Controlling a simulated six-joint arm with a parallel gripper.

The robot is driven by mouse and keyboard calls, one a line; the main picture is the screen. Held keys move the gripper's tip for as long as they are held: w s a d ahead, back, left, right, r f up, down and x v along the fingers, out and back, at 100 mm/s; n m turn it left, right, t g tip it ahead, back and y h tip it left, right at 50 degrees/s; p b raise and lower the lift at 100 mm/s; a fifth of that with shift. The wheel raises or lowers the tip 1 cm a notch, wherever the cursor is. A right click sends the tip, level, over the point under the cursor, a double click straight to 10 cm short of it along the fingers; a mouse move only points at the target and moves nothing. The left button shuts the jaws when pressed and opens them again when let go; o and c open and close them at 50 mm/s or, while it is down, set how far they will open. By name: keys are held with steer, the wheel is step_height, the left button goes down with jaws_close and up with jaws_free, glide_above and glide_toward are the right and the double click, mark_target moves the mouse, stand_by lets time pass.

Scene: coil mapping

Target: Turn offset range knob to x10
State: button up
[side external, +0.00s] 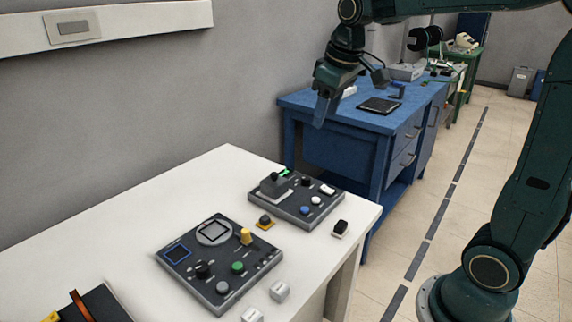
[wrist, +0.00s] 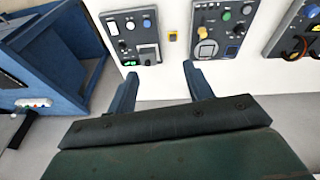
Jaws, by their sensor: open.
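The nearer panel (side external: 188,270) has a round dial, a yellow knob (side external: 246,236), a black knob (side external: 203,271), a green knob (side external: 238,267) and a grey knob (side external: 222,287). The farther panel (side external: 288,213) has a joystick-like block, a blue knob (side external: 304,210) and other small controls. Labels are too small to read, so I cannot tell which knob is the offset range knob. My gripper (side external: 320,120) hangs above and behind the table, apart from both panels. In the wrist view its fingers (wrist: 160,70) are spread and empty.
A blue workbench (side external: 335,150) stands behind. The air above the panels is clear.

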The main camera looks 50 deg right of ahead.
steer(key=w+d+f+g, duration=0.2)
steer(key=w+d+f, duration=0.4)
steer(key=w+d, duration=0.4)
steer(key=n+g, duration=0.1)
steer(key=n, duration=0.1)
glide_above(306, 177)
step_height(306, 177, down, 12)
steer(key=shift+y, duration=0.3)
steer(key=shift+f, duration=0.15)
step_height(306, 177, down, 14)
steer(key=shift+r, duration=0.25)
steer(key=c, duration=1)
